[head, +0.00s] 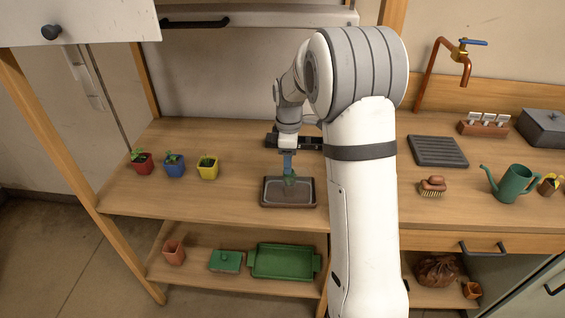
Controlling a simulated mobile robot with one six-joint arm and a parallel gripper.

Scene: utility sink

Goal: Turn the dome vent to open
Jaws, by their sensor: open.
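A low dark tray (264,201) with a grey top sits near the front edge of the wooden counter, left of my arm. A small green shape (290,183) shows at its middle, right under my gripper. It is too small to tell whether this is the dome vent, or how the vent is turned. My gripper (289,170) points down over the tray with its blue fingers close to the green shape. It is open; I cannot tell whether it touches anything. My arm crosses the view just right of the tray.
Red, blue and yellow plant pots (173,165) stand to the left. On the right are a ridged dark mat (438,151), a brush (432,186) and a green watering can (513,184). A copper tap (462,62) is behind. The counter between pots and tray is clear.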

